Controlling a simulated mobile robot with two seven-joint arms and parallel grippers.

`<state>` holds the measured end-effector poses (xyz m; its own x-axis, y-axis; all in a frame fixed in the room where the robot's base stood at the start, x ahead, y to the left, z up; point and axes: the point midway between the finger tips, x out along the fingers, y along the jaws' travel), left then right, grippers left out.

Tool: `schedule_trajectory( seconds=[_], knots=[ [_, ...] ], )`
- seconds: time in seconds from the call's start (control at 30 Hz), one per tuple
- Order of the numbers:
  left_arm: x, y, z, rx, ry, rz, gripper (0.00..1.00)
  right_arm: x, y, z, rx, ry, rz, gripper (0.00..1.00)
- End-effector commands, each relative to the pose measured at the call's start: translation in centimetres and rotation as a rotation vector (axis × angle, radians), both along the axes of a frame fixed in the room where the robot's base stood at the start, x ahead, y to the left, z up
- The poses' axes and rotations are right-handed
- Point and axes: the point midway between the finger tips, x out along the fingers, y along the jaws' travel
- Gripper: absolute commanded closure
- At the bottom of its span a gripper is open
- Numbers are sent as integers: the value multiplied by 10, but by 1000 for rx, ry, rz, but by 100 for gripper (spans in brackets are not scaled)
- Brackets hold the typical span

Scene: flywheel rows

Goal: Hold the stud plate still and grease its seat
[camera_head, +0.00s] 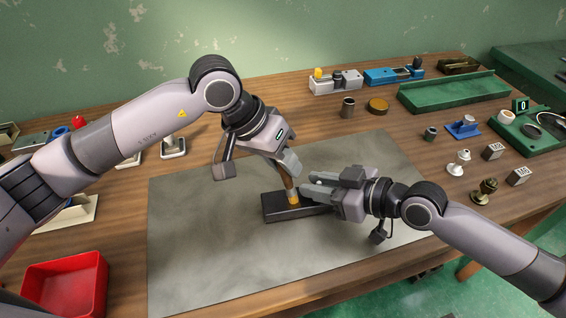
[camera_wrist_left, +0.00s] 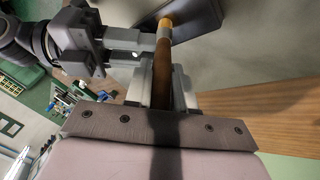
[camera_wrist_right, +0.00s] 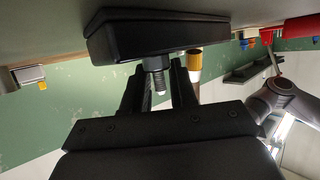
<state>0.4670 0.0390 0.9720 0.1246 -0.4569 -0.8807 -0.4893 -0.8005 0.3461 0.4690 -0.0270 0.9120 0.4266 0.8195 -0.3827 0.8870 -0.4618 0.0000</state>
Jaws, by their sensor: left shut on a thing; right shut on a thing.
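The stud plate (camera_head: 278,212) is a black block lying on the grey mat; its left end shows in the head view. In the right wrist view the plate (camera_wrist_right: 160,35) has a threaded metal stud (camera_wrist_right: 154,72) between the fingers of my right gripper (camera_wrist_right: 160,85). That gripper (camera_head: 312,190) is shut on the stud and covers the plate's right end in the head view. My left gripper (camera_head: 287,163) is shut on a brown-handled brush (camera_wrist_left: 163,75) with a yellow tip. The tip (camera_head: 293,198) is at the plate's top; I cannot tell whether it touches.
The grey mat (camera_head: 200,245) is mostly bare around the plate. A red bin (camera_head: 65,285) stands at front left. A green tray (camera_head: 450,92), a blue fixture (camera_head: 392,74), cups and small metal parts line the back and right. A green wall (camera_head: 300,30) is behind.

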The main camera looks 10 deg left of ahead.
Motion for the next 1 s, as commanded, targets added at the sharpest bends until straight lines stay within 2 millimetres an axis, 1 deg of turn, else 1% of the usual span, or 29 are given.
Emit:
schedule_trajectory(
  seconds=[0.5, 1.0],
  knots=[
    [16, 0, -1, 0, -1, -3, 100, 0, 0, 0, 1, 0, 0, 95],
    [0, 0, -1, 0, -1, -2, 100, 0, 0, 0, 1, -1, -1, 95]
  ],
)
